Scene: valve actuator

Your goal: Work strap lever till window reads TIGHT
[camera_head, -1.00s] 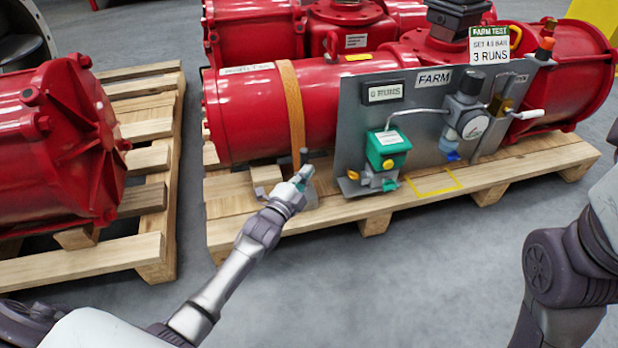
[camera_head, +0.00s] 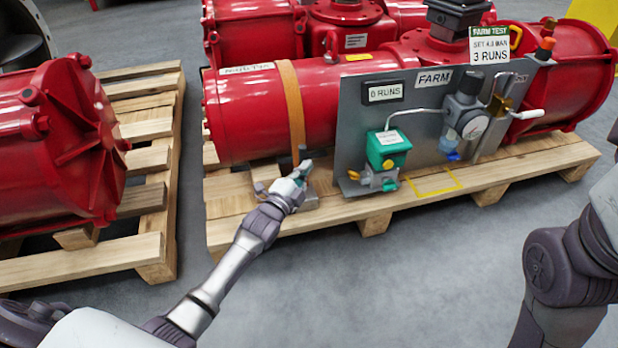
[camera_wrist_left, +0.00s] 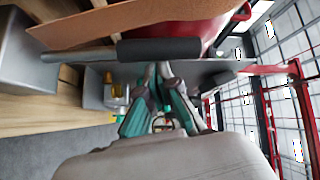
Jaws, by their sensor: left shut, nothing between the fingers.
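An orange-brown strap (camera_head: 291,100) wraps over the red cylinder. It also shows as a flat band in the left wrist view (camera_wrist_left: 130,22). Near its lower end is the lever, a metal rod with a dark grip (camera_wrist_left: 160,48), lying across the wrist view from a grey block (camera_wrist_left: 22,55). My left gripper (camera_head: 303,168) is at the foot of the strap. Its fingers (camera_wrist_left: 158,72) are shut and empty, close beside the grip; I cannot tell whether they touch it. No strap window can be read. My right gripper is out of view; only its arm shows.
A grey panel (camera_head: 350,130) marked FARM stands right of my left gripper, with a green box (camera_head: 388,150), a gauge and a window reading 0 RUNS. The wooden pallet (camera_head: 235,238) lies below. Another pallet (camera_head: 150,245) is at left. Grey floor is clear in front.

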